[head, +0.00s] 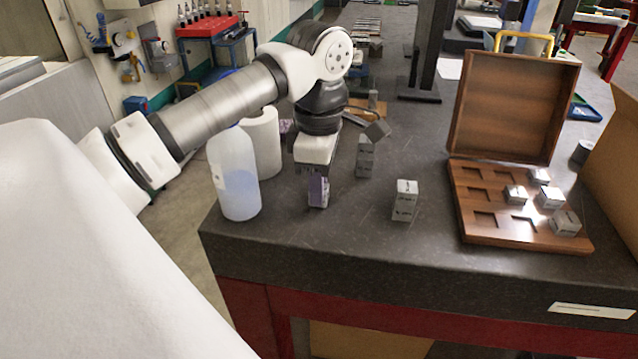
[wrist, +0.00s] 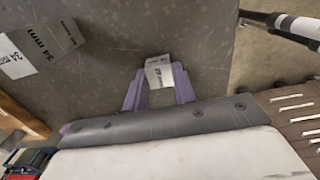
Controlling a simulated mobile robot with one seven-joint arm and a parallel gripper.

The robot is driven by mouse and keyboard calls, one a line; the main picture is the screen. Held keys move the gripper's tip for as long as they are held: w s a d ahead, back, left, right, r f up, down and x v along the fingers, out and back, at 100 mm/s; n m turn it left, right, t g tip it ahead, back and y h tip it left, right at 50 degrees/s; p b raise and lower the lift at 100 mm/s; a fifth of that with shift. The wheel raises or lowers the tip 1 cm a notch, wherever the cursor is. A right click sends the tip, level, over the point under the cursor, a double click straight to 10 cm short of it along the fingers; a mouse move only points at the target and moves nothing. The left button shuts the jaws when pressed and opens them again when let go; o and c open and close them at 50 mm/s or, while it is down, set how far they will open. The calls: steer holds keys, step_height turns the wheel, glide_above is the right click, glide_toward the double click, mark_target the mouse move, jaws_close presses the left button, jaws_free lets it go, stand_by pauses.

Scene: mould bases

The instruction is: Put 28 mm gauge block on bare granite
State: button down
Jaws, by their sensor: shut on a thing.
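My gripper (wrist: 159,80) has purple fingers and is shut on a small pale grey block (wrist: 158,72) with a label too small to read surely; I take it for the 28 mm gauge block. In the head view my gripper (head: 318,191) points down at the granite near the bottle, its fingers hiding most of the block. The fingertips are low over the bare granite (head: 345,235); I cannot tell whether the block touches it. A larger block marked 34 mm (wrist: 42,48) shows to the left in the wrist view.
A translucent bottle (head: 234,175) and a white roll (head: 262,143) stand left of my gripper. A grey stack (head: 364,158) with a tilted top stands behind right. Two stacked blocks (head: 405,201) stand right. An open wooden case (head: 485,232) holds several blocks. The front granite is clear.

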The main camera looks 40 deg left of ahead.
steer(key=shift+f, duration=0.1)
steer(key=shift+f, duration=0.15)
steer(key=c, duration=1.1)
jaws_free()
steer(key=shift+r, duration=0.2)
step_height(320, 180, up, 12)
steer(key=p, duration=0.8)
steer(key=shift+r, duration=0.1)
